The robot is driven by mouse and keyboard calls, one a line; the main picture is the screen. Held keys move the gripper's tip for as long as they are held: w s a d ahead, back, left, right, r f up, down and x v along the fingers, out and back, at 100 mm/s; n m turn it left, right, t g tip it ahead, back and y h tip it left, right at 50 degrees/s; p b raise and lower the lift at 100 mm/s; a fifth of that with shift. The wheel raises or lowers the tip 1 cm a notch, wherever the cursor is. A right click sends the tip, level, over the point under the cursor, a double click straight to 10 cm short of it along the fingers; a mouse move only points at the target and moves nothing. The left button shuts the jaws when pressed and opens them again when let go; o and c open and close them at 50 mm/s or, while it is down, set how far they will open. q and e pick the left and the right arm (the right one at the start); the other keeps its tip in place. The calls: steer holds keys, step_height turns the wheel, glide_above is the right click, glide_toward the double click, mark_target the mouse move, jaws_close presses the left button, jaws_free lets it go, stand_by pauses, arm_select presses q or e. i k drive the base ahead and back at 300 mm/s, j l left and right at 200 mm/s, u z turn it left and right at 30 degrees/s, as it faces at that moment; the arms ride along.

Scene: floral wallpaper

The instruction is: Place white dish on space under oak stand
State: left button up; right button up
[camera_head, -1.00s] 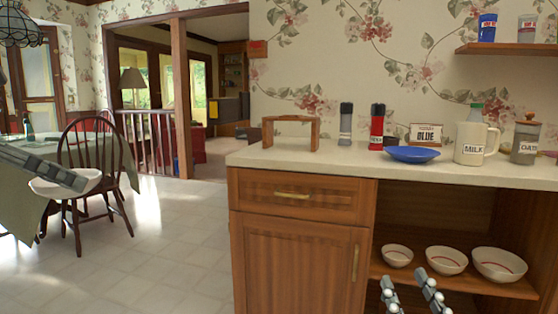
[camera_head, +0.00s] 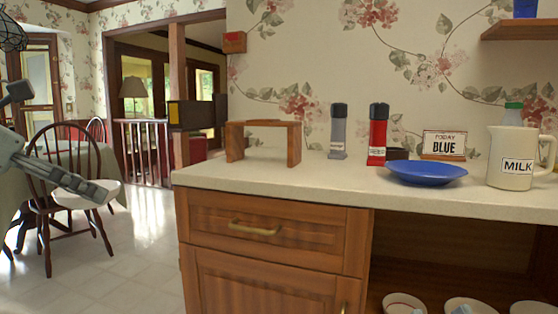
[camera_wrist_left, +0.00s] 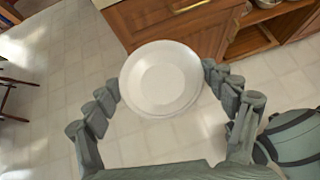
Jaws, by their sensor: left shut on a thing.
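The white dish (camera_wrist_left: 160,77) is held between the fingers of my left gripper (camera_wrist_left: 164,90), over the floor in front of the cabinet. In the head view my left gripper (camera_head: 75,183) is at the left edge, and the dish (camera_head: 108,190) shows partly behind its finger. The oak stand (camera_head: 263,126) is an arch on the counter's left part. The space under it, between its two legs, is empty. My right gripper (camera_head: 440,311) shows only its fingertips at the bottom edge, apart, with nothing seen between them.
On the counter (camera_head: 330,183), right of the stand, are a grey grinder (camera_head: 338,132), a red grinder (camera_head: 378,135), a blue dish (camera_head: 426,173), a sign (camera_head: 443,145) and a milk jug (camera_head: 512,157). Bowls (camera_head: 404,304) sit on the shelf below. The counter before the stand is clear.

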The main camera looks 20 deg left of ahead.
mark_target(264, 163)
steer(key=i+l, duration=0.2)
steer(key=i, duration=0.3)
steer(key=i+l, duration=0.2)
steer(key=i, duration=0.3)
